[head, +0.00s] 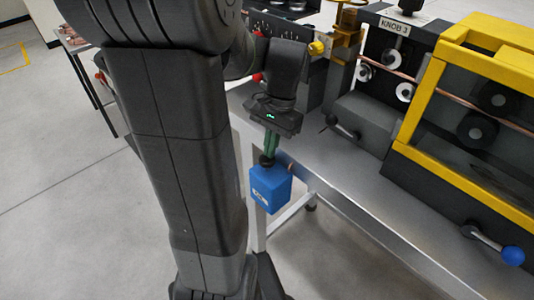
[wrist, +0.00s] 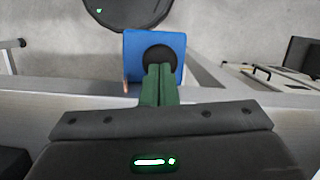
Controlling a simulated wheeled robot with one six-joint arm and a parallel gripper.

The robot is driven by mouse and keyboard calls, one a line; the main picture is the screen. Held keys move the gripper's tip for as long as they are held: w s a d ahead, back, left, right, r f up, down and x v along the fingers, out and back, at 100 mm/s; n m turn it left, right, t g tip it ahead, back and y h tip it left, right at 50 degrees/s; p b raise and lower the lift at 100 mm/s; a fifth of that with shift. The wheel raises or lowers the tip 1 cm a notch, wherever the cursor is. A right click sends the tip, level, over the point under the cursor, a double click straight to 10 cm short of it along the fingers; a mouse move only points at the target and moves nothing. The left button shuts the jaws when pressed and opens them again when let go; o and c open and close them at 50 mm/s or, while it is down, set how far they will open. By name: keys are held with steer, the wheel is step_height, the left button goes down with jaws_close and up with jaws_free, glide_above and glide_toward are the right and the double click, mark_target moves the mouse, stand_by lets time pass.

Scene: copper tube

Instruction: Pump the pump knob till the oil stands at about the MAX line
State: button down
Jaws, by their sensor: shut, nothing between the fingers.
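The pump is a blue box (head: 271,188) mounted at the front edge of the machine bench, with a pale mark on its front. Its black round pump knob (head: 266,161) is on top. In the wrist view the knob (wrist: 160,56) shows against the blue box (wrist: 133,50). My gripper (head: 269,152) points down with its green fingers shut and empty. The fingertips (wrist: 160,68) are right at the knob and hide part of it. I cannot tell whether they touch it. I cannot make out the oil level or a MAX line.
The grey bench (head: 345,190) runs to the right. On it are a yellow-framed guard (head: 455,175), a blue-tipped lever (head: 512,255), a black-handled lever (head: 342,127) and a housing labelled KNOB 3 (head: 402,25). Open floor (head: 330,265) lies in front.

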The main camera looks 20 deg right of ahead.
steer(key=shift+w+d+r+p, duration=0.3)
steer(key=shift+d+p, duration=0.2)
steer(key=shift+p, duration=0.05)
steer(key=shift+w+d+r+p, duration=0.25)
steer(key=shift+d+r+p, duration=0.05)
steer(key=shift+d+p, duration=0.2)
steer(key=shift+w+r, duration=0.1)
steer(key=shift+r, duration=0.05)
steer(key=s+p+v, duration=0.1)
steer(key=p+v, duration=0.6)
steer(key=shift+w+r, duration=0.25)
steer(key=shift+w, duration=0.2)
steer(key=shift+a, duration=0.2)
stand_by(0.5)
